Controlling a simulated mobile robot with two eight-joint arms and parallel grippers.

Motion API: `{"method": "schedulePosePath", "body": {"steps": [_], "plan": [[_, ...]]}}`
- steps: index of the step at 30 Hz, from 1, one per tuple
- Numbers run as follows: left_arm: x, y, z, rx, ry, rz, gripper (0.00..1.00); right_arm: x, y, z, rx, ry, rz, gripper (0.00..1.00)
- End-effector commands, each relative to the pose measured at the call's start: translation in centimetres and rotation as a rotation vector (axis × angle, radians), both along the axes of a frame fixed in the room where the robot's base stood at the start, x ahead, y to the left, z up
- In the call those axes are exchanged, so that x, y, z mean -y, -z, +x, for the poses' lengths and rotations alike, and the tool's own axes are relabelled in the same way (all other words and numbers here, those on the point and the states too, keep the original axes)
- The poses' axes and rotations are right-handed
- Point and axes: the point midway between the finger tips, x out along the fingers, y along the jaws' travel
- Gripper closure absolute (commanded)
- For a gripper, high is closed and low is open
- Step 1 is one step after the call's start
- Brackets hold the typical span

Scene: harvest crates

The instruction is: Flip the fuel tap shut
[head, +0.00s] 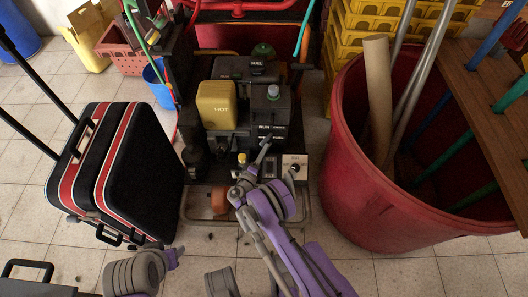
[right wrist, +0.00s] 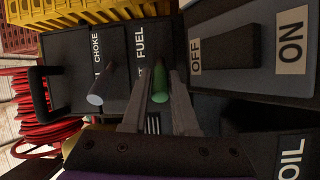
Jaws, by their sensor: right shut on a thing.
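The fuel tap is a green lever (right wrist: 160,82) beside the FUEL label in the right wrist view. My right gripper (right wrist: 160,103) has one finger on each side of the lever and is shut on it. In the head view my right gripper (head: 264,150) reaches the front of the dark engine unit (head: 273,107), and the lever cannot be made out there. My left gripper is not in view; part of my left arm shows at the bottom left.
A grey choke lever (right wrist: 97,97) is left of the tap, and an OFF/ON switch (right wrist: 228,48) is right of it. A yellow HOT cover (head: 217,104) is on the unit. A black suitcase (head: 140,165) stands left and a red bin (head: 350,200) stands close on the right.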

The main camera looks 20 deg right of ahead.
Motion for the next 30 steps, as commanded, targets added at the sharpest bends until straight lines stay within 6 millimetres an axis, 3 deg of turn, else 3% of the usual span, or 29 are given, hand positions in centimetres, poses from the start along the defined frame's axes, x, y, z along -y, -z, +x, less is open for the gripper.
{"method": "schedulePosePath", "body": {"steps": [1,3,14,30], "plan": [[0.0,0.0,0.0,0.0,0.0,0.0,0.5,0.0,-0.1,0.1,0.001,-0.001,-0.002,0.71],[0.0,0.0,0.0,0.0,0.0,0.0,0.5,0.0,-0.1,0.1,0.001,-0.002,-0.002,0.6],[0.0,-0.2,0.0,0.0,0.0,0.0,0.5,-0.6,0.0,-0.6,0.0,-0.004,-0.001,0.6],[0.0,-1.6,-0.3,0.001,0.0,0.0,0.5,-6.6,0.3,-7.6,0.001,-0.004,-0.001,0.6]]}}
